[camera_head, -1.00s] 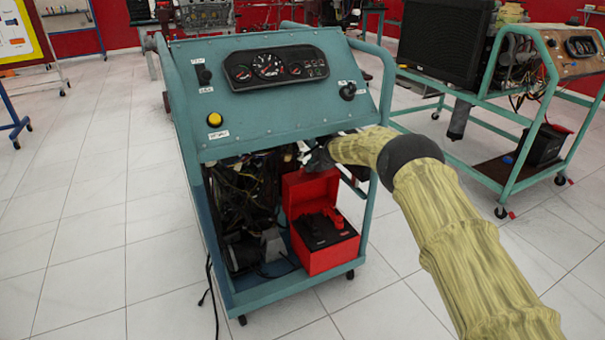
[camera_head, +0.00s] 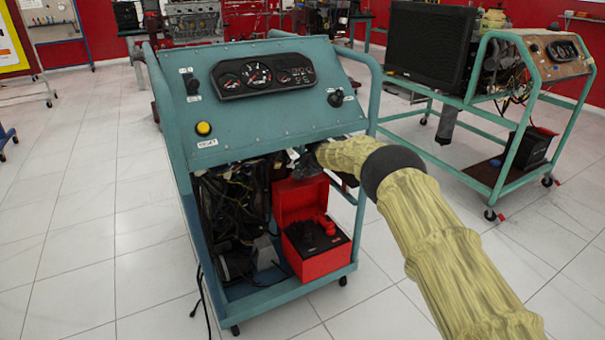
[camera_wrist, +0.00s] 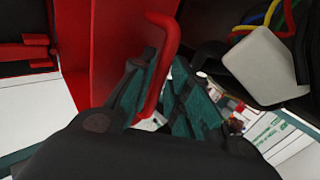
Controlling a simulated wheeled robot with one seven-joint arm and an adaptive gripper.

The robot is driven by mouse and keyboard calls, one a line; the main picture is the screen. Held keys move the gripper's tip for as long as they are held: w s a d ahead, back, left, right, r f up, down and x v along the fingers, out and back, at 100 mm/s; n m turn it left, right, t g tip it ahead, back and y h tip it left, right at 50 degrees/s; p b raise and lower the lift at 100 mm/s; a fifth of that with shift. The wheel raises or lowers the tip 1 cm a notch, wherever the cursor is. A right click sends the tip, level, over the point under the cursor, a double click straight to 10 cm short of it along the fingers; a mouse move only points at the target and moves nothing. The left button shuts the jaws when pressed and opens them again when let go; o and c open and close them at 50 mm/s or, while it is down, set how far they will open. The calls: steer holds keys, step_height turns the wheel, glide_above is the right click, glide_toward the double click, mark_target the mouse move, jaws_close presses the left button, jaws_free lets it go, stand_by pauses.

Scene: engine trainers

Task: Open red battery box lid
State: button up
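The red battery box (camera_head: 322,266) sits on the lower shelf of the teal engine trainer, with a dark battery (camera_head: 315,236) showing inside. Its red lid (camera_head: 298,200) stands raised, roughly upright, at the back of the box. My gripper (camera_head: 300,163) is at the top of the lid, under the trainer's panel, and its fingers are mostly hidden in the head view. In the wrist view my gripper (camera_wrist: 165,75) has its fingers close on either side of the red lid handle (camera_wrist: 164,55) and appears shut on it. The lid's red face (camera_wrist: 105,45) is beside the handle.
The teal sloping panel (camera_head: 265,115) with gauges hangs just above my gripper. The trainer's right post (camera_head: 361,215) stands close beside my arm. Wires and engine parts (camera_head: 235,215) crowd the box's left side. A second trainer (camera_head: 503,180) stands at right; tiled floor lies between.

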steer(key=shift+s, duration=0.1)
steer(key=shift+s+d+r, duration=0.25)
steer(key=shift+r, duration=0.15)
steer(key=s+d, duration=0.6)
steer(key=s, duration=0.4)
steer(key=shift+s, duration=0.25)
